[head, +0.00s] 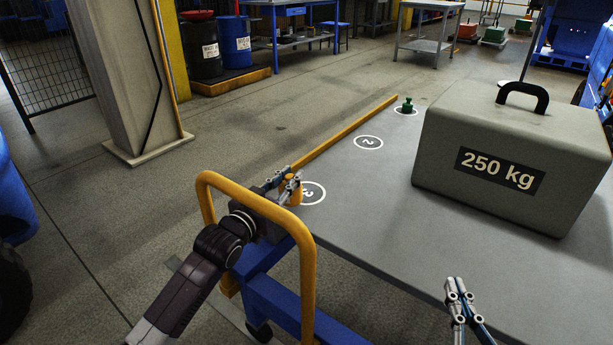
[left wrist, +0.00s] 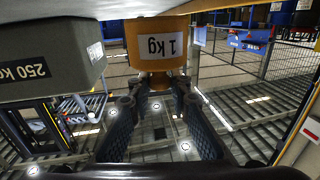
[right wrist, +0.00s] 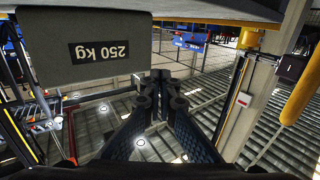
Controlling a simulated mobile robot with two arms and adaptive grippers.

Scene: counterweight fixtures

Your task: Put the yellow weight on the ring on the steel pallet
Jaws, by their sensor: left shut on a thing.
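The yellow weight (head: 292,197) is at the near left of the grey steel top (head: 375,205), at the left side of the white ring marked 3 (head: 321,190). In the left wrist view the weight (left wrist: 157,45) appears upside down with a "1 Kg" label. My left gripper (head: 287,181) is shut on its narrow knob. I cannot tell whether the weight's base touches the top; fingers hide part of it and of the ring. My right gripper (head: 458,287) is shut and empty above the near part of the top; its fingertips meet in the right wrist view (right wrist: 160,76).
A large 250 kg block (head: 510,160) stands on the right of the top. A green weight (head: 407,104) stands on the far ring; the ring marked 2 (head: 368,142) is empty. A yellow rail (head: 306,250) rises at the near left, close to my left arm.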

